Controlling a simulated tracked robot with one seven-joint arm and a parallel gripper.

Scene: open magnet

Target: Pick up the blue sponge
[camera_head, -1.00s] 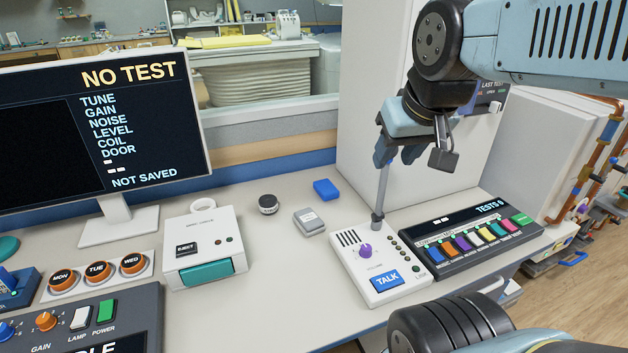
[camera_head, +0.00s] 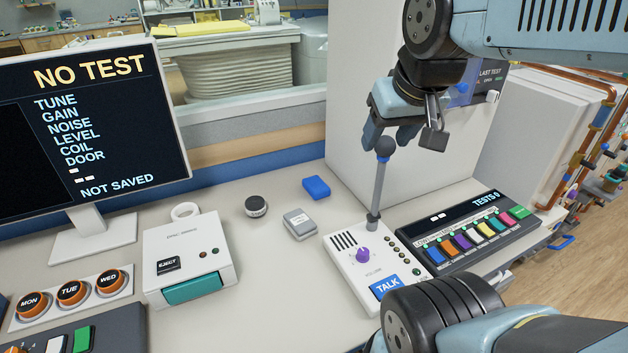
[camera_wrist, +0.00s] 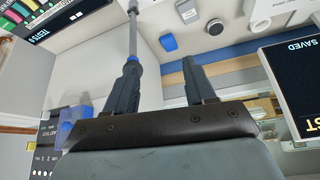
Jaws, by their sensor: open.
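The blue sponge (camera_head: 316,187) is a small blue block lying flat on the pale desk, close to the back wall. It also shows in the wrist view (camera_wrist: 168,42), ahead of the space between my fingers. My gripper (camera_head: 392,138) is open and empty, above the desk to the right of the sponge and higher than it. Its two fingers spread apart in the wrist view (camera_wrist: 160,78).
The stalk rises from a white talk box (camera_head: 348,262). A keyed panel (camera_head: 450,250) lies to its right. A grey block (camera_head: 299,223) and a dark round tin (camera_head: 256,206) lie left of the sponge. A white eject box (camera_head: 188,260) and a monitor (camera_head: 90,130) stand further left.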

